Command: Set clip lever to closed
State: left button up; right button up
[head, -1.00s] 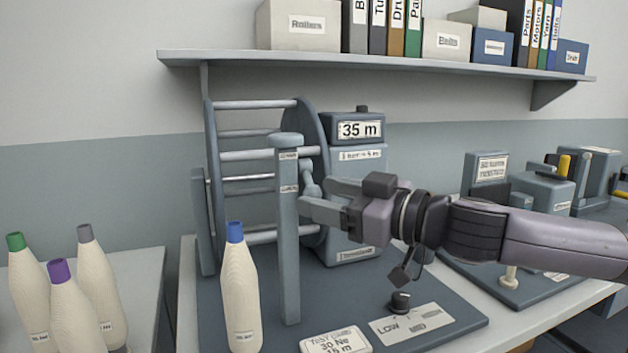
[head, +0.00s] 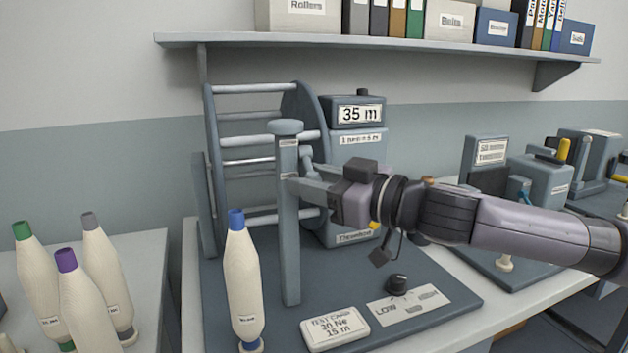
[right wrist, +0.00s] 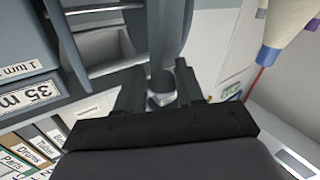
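The clip lever (head: 307,160) is a small grey-blue arm beside the upper part of the upright post (head: 289,220), in front of the skein reel (head: 311,120). My right gripper (head: 308,182) comes in from the right, with its fingers right at the post and lever. In the right wrist view its fingers (right wrist: 160,85) stand apart, with a rounded grey end (right wrist: 160,98), apparently of the lever, between them. Whether they touch it is unclear. The lever is partly hidden by the gripper, so its exact setting is hard to read. My left gripper is out of view.
A blue-tipped bobbin (head: 242,285) stands just left of the post. A label plate (head: 335,328) and a black knob (head: 397,284) are at the front of the base. The 35 m counter box (head: 357,113) stands behind the gripper. More bobbins (head: 105,270) are at left.

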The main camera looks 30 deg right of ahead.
aim_at(316, 175)
jog(key=shift+s+a+r+m+g+h+p, duration=0.1)
jog(key=shift+r+m+g+p, duration=0.25)
jog(key=shift+p, duration=0.65)
jog(key=shift+s+d+r+m+g+h+p, duration=0.15)
jog(key=shift+r+g+p, duration=0.25)
jog(key=shift+p, duration=0.6)
jog(key=shift+s+a+r+m+g+h+p, duration=0.15)
jog(key=shift+g+p, duration=0.3)
jog(key=shift+p, duration=0.55)
jog(key=shift+r+g+p, duration=0.15)
jog(key=shift+g+p, duration=0.15)
jog(key=shift+p, duration=0.05)
jog(key=shift+s+r+m+g, duration=0.1)
jog(key=shift+r+m+g, duration=0.1)
jog(key=shift+m+g, duration=0.35)
jog(key=shift+s+a+r+m+g+p, duration=0.1)
jog(key=shift+r+m+g+p, duration=0.25)
jog(key=shift+g, duration=0.5)
jog(key=r+g, duration=0.1)
jog(key=m+g, duration=0.1)
jog(key=g, duration=0.1)
jog(key=shift+r, duration=0.35)
jog(key=shift+w+r+m+g+y, duration=0.25)
jog(key=shift+r+m+g, duration=0.25)
jog(key=shift+g, duration=0.65)
jog(key=shift+w+r+m+g+y, duration=0.2)
jog(key=shift+r+m+g, duration=0.3)
jog(key=shift+g, duration=0.65)
jog(key=shift+d, duration=0.2)
